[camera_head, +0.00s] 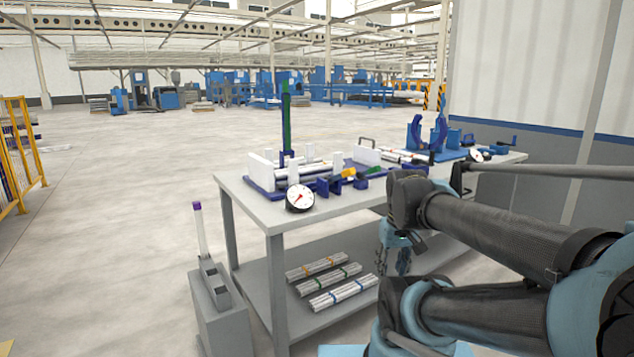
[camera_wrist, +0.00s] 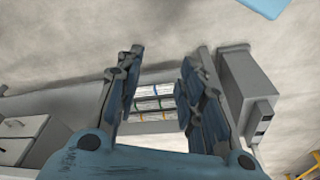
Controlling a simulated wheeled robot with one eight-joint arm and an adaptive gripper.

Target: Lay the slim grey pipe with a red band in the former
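I cannot make out a slim grey pipe with a red band in either view. What looks like the former (camera_head: 260,170), white upright walls on a blue base, stands at the left end of the table, with silver pipes lying between its walls. My gripper (camera_head: 398,258) hangs low by the table's front side, below the top and apart from the former. In the wrist view my gripper (camera_wrist: 160,78) is open, with nothing between its fingers. Bundles of pipes (camera_wrist: 153,104) show beyond the fingers.
The grey table (camera_head: 255,206) has a lower shelf holding bundles with orange (camera_head: 316,267), green (camera_head: 329,279) and blue (camera_head: 343,293) bands. A dial gauge (camera_head: 300,198) stands at its front edge. A grey box (camera_head: 221,310) with a purple-topped tube (camera_head: 200,230) stands left. Blue clamps (camera_head: 427,135) stand farther back.

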